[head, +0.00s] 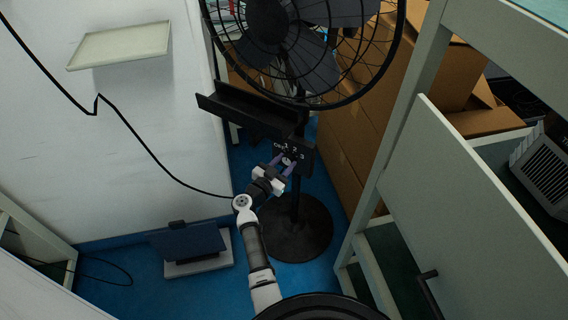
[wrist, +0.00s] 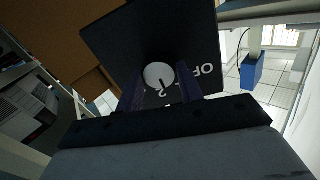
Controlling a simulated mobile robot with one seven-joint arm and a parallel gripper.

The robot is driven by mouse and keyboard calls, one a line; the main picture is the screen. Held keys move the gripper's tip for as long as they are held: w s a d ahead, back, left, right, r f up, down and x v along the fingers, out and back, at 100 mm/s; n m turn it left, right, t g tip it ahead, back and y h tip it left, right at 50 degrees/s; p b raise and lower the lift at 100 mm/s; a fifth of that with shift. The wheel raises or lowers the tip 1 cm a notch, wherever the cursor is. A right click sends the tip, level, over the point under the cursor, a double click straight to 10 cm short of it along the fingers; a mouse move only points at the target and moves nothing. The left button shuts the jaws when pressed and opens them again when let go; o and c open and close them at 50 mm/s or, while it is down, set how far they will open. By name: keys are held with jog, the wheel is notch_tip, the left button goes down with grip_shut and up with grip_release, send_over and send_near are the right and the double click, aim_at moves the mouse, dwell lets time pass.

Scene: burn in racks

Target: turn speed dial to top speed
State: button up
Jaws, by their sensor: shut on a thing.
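The black pedestal fan (head: 297,190) stands on the blue floor. Its control box (head: 306,157) carries white labels OFF, 1, 2 and 3. The round, pale speed dial (wrist: 158,75) sits on the box face. A short dark mark on the dial points down in the wrist view, roughly toward the 2; I cannot tell the exact setting. My gripper (head: 284,163) is at the front of the box. Its two purple fingers stand on either side of the dial and are shut on it. The fingers and wrist partly hide the dial and some labels.
The fan's wire cage (head: 310,45) and a dark tray-like bar (head: 250,108) are above my gripper. Brown cartons (head: 350,135) stand close to the right, then a grey-green cabinet panel (head: 465,200). A black cable (head: 130,130) hangs at left.

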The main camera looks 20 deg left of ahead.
jog(key=shift+m+p, duration=0.3)
jog(key=shift+r+m+p, duration=0.1)
jog(key=shift+m+p, duration=0.25)
jog(key=shift+m, duration=0.25)
jog(key=m+p, duration=0.1)
jog(key=m, duration=0.2)
jog(key=m+p, duration=0.1)
jog(key=m, duration=0.5)
jog(key=shift+d, duration=0.1)
jog(key=m, duration=0.2)
jog(key=m+b, duration=0.1)
jog(key=m, duration=0.1)
jog(key=m+y, duration=0.1)
jog(key=m, duration=0.1)
jog(key=shift+s+f+g, duration=0.1)
jog(key=shift+f+g, duration=0.15)
jog(key=shift+g, duration=0.05)
jog(key=m+b, duration=0.3)
jog(key=m, duration=0.2)
jog(key=shift+d+m+y, duration=0.1)
jog(key=shift+m+y, duration=0.2)
jog(key=shift+m, duration=0.1)
jog(key=o, duration=1)
